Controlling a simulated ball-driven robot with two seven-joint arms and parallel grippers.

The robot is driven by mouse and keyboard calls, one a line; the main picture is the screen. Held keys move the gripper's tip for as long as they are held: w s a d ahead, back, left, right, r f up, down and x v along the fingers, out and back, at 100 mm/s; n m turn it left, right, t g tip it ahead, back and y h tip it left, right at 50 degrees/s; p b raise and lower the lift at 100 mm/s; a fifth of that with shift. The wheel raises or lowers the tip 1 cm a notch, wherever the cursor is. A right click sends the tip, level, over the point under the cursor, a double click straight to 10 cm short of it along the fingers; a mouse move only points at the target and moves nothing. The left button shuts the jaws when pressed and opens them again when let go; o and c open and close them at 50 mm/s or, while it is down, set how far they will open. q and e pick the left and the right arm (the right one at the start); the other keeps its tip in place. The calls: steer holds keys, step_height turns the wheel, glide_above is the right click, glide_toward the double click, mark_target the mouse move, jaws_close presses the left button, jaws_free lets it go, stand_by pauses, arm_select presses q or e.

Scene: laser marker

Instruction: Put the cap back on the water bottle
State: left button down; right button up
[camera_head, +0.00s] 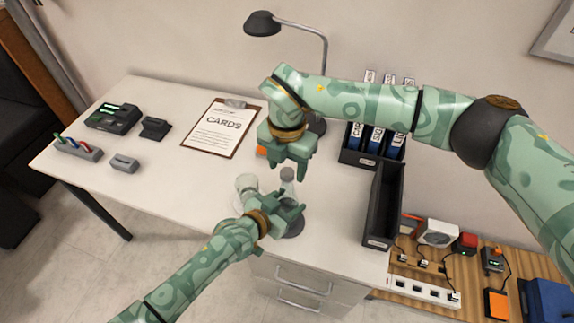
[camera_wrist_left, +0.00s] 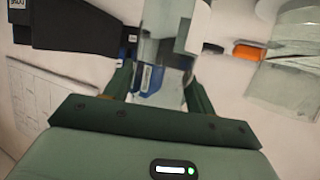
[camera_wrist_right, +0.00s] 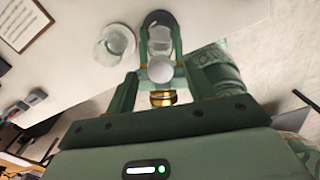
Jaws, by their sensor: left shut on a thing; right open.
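The clear water bottle (camera_head: 288,188) stands upright near the desk's front edge, partly hidden by my left gripper (camera_head: 287,211). My left gripper is shut on its body; the clear bottle fills the space between the fingers in the left wrist view (camera_wrist_left: 166,45). My right gripper (camera_head: 291,161) points down just above the bottle top, with its fingers apart. In the right wrist view a white round cap (camera_wrist_right: 160,71) shows between the open fingers, over the bottle's mouth. I cannot tell whether it is fully seated.
A clear glass vessel (camera_head: 246,184) stands just left of the bottle. A dark round pad (camera_head: 293,230) lies by the left gripper. A black tray (camera_head: 383,205) and binders (camera_head: 374,139) are to the right, a lamp (camera_head: 262,24) behind.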

step_height(320, 180, up, 11)
stand_by(0.3)
steer(key=shift+r, duration=0.1)
arm_select(q)
steer(key=shift+c, duration=2.1)
jaws_free()
steer(key=p+v, duration=0.4)
steer(key=v, duration=1.2)
steer(key=shift+s+p, duration=0.15)
steer(key=shift+p, duration=0.2)
arm_select(e)
step_height(320, 180, up, 6)
steer(key=shift+s+f, duration=0.1)
steer(key=shift+f, duration=0.1)
arm_select(q)
steer(key=shift+a, duration=0.1)
